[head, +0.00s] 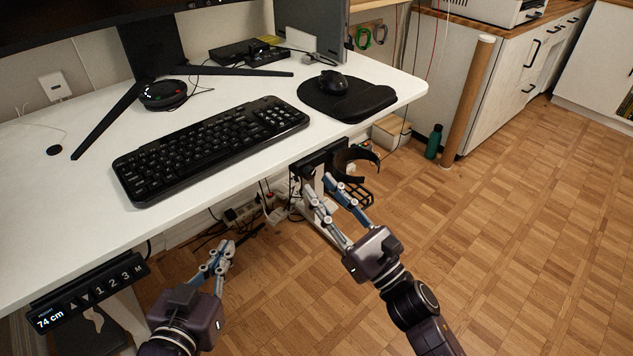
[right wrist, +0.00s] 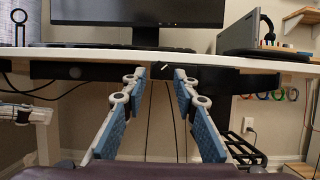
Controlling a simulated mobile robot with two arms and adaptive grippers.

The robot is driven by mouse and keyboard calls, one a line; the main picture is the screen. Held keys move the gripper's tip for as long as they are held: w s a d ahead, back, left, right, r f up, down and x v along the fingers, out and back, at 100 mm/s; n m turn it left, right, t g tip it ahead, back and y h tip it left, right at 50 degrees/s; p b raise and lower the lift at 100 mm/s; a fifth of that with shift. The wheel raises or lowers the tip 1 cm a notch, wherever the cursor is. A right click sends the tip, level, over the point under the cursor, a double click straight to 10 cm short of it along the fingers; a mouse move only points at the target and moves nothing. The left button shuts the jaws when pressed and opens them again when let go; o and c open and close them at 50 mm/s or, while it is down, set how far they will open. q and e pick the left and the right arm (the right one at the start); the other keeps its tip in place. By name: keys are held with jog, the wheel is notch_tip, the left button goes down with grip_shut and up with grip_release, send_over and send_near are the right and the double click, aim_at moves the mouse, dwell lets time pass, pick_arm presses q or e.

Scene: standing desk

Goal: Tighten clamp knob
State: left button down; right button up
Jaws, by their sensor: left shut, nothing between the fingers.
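A black mount with a curved hook (head: 345,158) hangs below the front right edge of the white desk (head: 230,178); I cannot make out a clamp knob on it for certain. My right gripper (head: 318,184) is just in front of and below this edge, its fingers pointing at the mount. In the right wrist view its two blue-padded fingers stand apart with nothing held between them. A dark part under the desk edge shows behind the fingertips. My left gripper (head: 228,246) is lower, below the desk's front edge, its fingers together and empty.
A keyboard (head: 215,147), a mouse (head: 333,82) on a black pad (head: 375,99) and a monitor stand are on the desk. A height control panel (head: 88,292) reading 74 cm hangs at the lower left. Cables hang under the desk. The wooden floor at right is mostly clear.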

aim_at(308, 173)
jog(key=shift+x, duration=1.25)
grip_shut()
pick_arm(q)
jog(key=shift+f, duration=0.1)
pick_arm(e)
jog(key=shift+m, duration=0.3)
jog(key=shift+m+h, duration=0.3)
jog(key=m+h+p, duration=0.1)
jog(key=m, duration=0.2)
jog(key=m+t+h+p, duration=0.1)
jog(key=m, duration=0.1)
jog(key=shift+s+a+r+m+h, duration=0.1)
jog(key=shift+s+a+m+h, duration=0.05)
jog(key=shift+m+h, duration=0.2)
jog(key=m+h+p, duration=0.1)
jog(key=m+h, duration=0.1)
jog(key=m, duration=0.1)
jog(key=shift+t, duration=0.4)
pick_arm(q)
jog(key=s+a+f+g+y, duration=0.2)
jog(key=s+a+f+g, duration=0.3)
jog(key=s+f+g, duration=0.4)
jog(key=s+f, duration=0.4)
jog(key=shift+s+a+n+y, duration=0.15)
jog(key=shift+s+n+y, duration=0.15)
jog(key=shift+s, duration=0.05)
